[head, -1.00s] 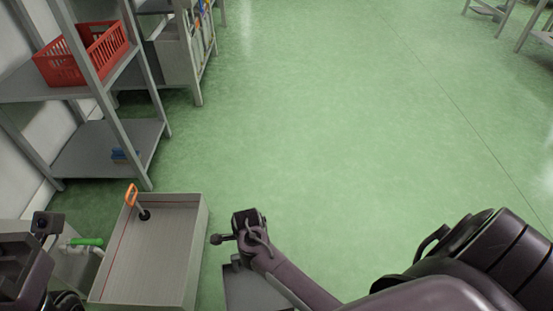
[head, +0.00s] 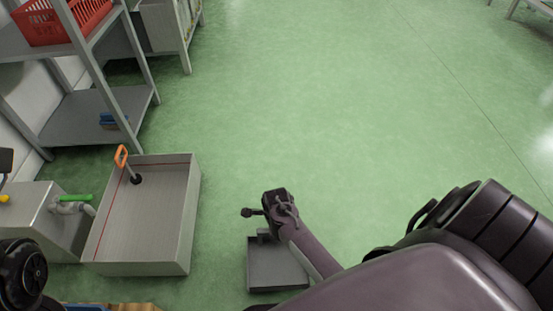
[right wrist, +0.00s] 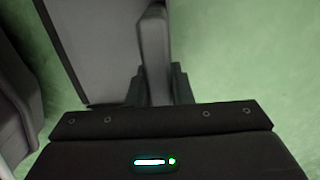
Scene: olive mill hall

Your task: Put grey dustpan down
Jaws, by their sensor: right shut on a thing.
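The grey dustpan (head: 277,270) is low over the green floor in the head view, right of the metal basin. I cannot tell whether it touches the floor. My right gripper (head: 266,232) is shut on its handle. In the right wrist view the handle (right wrist: 153,45) stands between the two fingers (right wrist: 155,88), with the flat grey pan (right wrist: 90,50) beyond it at the left. My right forearm hides part of the pan in the head view. My left gripper is not in view.
A metal basin (head: 186,215) with an orange-handled lever (head: 121,157) stands left of the dustpan. A grey shelf rack (head: 80,120) with a red crate (head: 62,22) is at the upper left. A green-handled tap (head: 76,198) is beside the basin. The floor (head: 340,130) ahead and right is clear.

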